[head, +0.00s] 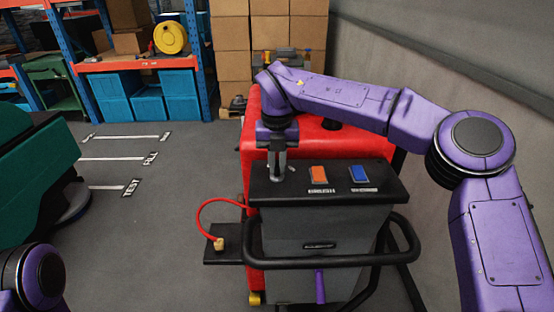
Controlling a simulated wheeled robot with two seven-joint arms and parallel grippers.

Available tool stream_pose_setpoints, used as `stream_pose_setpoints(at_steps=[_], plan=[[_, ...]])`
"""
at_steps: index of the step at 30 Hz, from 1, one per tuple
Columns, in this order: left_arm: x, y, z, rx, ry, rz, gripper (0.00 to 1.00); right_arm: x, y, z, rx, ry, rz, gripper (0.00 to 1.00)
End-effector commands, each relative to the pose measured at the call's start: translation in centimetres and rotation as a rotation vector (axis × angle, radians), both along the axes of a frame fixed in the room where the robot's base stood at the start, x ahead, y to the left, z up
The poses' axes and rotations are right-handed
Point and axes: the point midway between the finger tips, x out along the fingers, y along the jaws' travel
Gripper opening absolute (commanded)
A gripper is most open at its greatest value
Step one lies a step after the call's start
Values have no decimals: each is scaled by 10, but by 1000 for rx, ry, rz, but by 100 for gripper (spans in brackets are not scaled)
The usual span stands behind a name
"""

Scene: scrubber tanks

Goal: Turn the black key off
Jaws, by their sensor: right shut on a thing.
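The scrubber's dark control panel (336,185) faces me, with an orange switch (319,174) and a blue switch (358,173) on its top. My right gripper (279,174) points down at the panel's left end, left of the orange switch. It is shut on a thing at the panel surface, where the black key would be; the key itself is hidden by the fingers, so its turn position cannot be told. My left gripper is out of view; only a part of my left arm shows at the bottom left.
The scrubber's red tank (325,142) stands behind the panel, and a black handlebar (330,262) runs across its front. A red hose (212,206) loops at the left. A green machine (35,175) stands far left. Grey floor between them is clear.

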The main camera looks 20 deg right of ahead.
Motion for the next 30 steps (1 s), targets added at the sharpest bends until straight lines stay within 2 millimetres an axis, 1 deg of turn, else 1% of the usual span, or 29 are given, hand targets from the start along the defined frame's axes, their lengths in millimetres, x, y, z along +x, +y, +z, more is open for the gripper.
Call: stream_pose_setpoints(at_steps=[1,12,13,14,15,24,26,29,30], plan=[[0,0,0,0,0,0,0,-2,1,-6,-4,13,7,0],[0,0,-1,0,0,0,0,-2,1,-7,-4,15,11,0],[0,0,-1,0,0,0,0,-2,1,-7,-4,15,11,24],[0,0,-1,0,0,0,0,-2,1,-7,-4,15,10,33],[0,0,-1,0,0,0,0,-2,1,-7,-4,13,10,39],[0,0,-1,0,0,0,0,-1,0,0,-2,5,7,39],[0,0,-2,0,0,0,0,0,0,7,-2,2,7,39],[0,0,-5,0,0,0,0,0,1,27,-2,1,6,39],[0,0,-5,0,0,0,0,1,1,38,-3,2,5,39]])
